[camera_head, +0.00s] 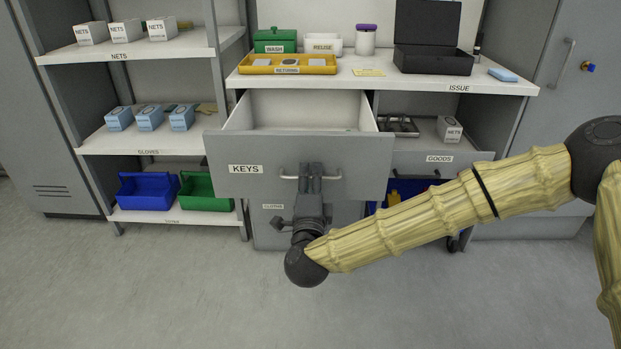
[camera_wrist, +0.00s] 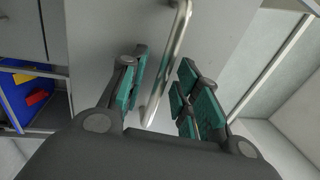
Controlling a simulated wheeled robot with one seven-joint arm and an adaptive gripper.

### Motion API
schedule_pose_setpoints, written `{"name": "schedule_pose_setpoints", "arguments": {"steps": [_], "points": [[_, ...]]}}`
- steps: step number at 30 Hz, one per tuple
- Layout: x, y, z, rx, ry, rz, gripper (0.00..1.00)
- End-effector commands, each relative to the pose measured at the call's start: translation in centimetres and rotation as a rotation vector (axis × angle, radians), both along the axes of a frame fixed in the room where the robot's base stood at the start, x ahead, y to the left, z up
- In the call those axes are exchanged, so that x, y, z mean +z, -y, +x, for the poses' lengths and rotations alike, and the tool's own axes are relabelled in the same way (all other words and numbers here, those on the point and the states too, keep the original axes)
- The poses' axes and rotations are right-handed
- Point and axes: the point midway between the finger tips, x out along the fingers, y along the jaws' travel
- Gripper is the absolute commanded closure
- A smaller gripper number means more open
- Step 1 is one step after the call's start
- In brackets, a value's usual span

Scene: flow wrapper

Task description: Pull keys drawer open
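The keys drawer (camera_head: 345,155), grey with a "KEYS" label, is pulled out from under the counter, and its pale inside shows empty where visible. Its metal bar handle (camera_head: 332,177) runs across the front. My gripper (camera_head: 311,170) is at the middle of the handle. In the wrist view the handle (camera_wrist: 176,48) passes between the teal-padded fingers of my gripper (camera_wrist: 164,75). The fingers stand apart, with a visible gap on each side of the bar. Whether any pad touches the bar is hard to tell.
A "GOODS" drawer (camera_head: 425,163) is at the right, partly behind my arm. A door labelled "CLOTHS" (camera_head: 268,225) is below the keys drawer. Shelves with boxes stand at the left (camera_head: 150,148). The counter (camera_head: 385,80) holds a yellow tray (camera_head: 288,70) and a black case (camera_head: 430,60). The floor in front is clear.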

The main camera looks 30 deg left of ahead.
Motion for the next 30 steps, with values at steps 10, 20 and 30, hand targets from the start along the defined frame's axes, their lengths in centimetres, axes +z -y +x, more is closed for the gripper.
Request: {"name": "schedule_pose_setpoints", "arguments": {"steps": [10,20,30], "points": [[-1.0,2.2,-4.5,0.003,-0.002,-0.001,0.68],[-2.0,4.6,-9.0,0.002,-0.003,-0.001,0.68],[-2.2,5.3,-10.3,0.000,-0.001,0.000,0.68]]}}
